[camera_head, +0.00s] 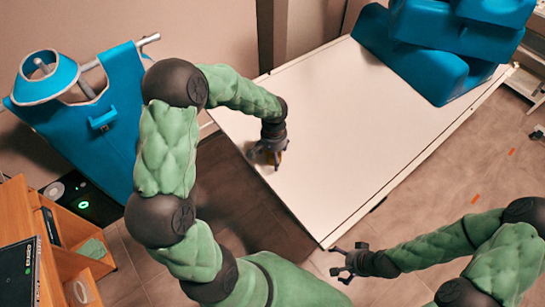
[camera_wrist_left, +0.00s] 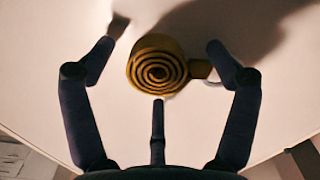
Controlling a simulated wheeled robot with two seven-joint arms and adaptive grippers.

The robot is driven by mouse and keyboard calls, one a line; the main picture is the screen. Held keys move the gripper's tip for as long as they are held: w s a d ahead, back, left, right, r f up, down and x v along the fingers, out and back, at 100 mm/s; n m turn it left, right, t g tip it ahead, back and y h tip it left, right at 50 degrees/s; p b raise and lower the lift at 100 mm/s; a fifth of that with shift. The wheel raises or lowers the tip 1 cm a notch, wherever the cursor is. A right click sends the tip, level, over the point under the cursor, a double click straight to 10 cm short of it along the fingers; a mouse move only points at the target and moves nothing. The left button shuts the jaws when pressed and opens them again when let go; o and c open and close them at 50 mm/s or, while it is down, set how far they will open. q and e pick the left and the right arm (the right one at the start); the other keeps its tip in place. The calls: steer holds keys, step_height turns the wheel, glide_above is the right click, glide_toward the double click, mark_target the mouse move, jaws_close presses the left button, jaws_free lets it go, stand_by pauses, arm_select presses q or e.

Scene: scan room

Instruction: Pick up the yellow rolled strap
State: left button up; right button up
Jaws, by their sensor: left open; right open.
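The yellow rolled strap (camera_wrist_left: 157,68) lies on the white table, its spiral end facing the left wrist camera, with a short tail to its right. In the head view only a small bit of yellow (camera_head: 279,156) shows beside my left gripper. My left gripper (camera_head: 268,157) is just above the white table (camera_head: 340,130) near its left edge. In the left wrist view its open fingers (camera_wrist_left: 160,62) stand on both sides of the strap, apart from it. My right gripper (camera_head: 345,265) is open and empty, beyond the table's near edge, over the floor.
Blue cushions (camera_head: 430,50) are stacked at the table's far right. A wooden desk (camera_head: 22,225) is at the lower left. The table's middle is clear.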

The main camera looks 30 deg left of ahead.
arm_select(q)
steer(key=c, duration=1.2)
steer(key=shift+c, duration=0.2)
steer(key=shift+r, duration=0.1)
steer(key=shift+r, duration=0.55)
step_height(320, 180, up, 2)
steer(key=shift+w+d+r+p, duration=0.15)
steer(key=shift+r+p, duration=0.1)
steer(key=shift+p, duration=0.2)
steer(key=w+d+r+p, duration=0.2)
steer(key=w+d+r, duration=0.3)
steer(key=d+r, duration=0.4)
steer(key=d, duration=0.3)
steer(key=shift+d, duration=0.3)
